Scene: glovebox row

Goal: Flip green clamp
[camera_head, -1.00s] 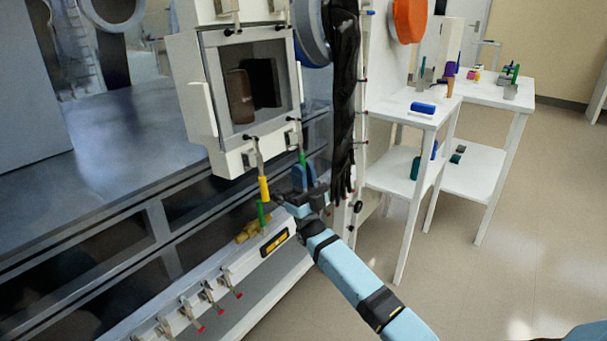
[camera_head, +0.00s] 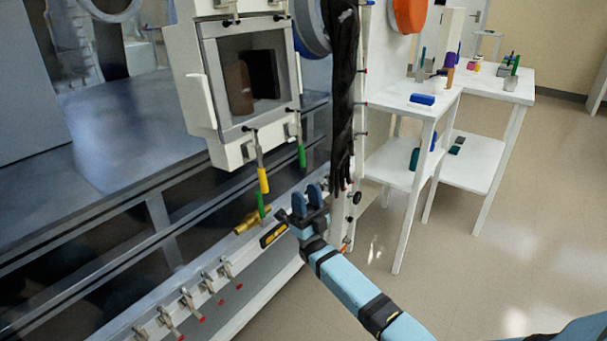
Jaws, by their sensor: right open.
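A metal clamp with a green handle (camera_head: 301,156) is at the right lower corner of the small chamber door in the head view, its handle pointing down. Another clamp with a yellow handle (camera_head: 264,181) hangs at the door's lower edge to its left. A short green piece (camera_head: 261,206) shows right below the yellow handle, above a brass fitting. My right gripper (camera_head: 306,196) is open and empty, with blue fingers pointing up. It appears below the green handle, with a gap in the picture. My left gripper is out of view.
The chamber door (camera_head: 250,85) is above. A black glove (camera_head: 343,95) hangs right of the gripper. A brass fitting (camera_head: 250,222) and several red-tipped clamps line the white ledge. White tables (camera_head: 395,108) stand at right, with open floor (camera_head: 460,285) in front.

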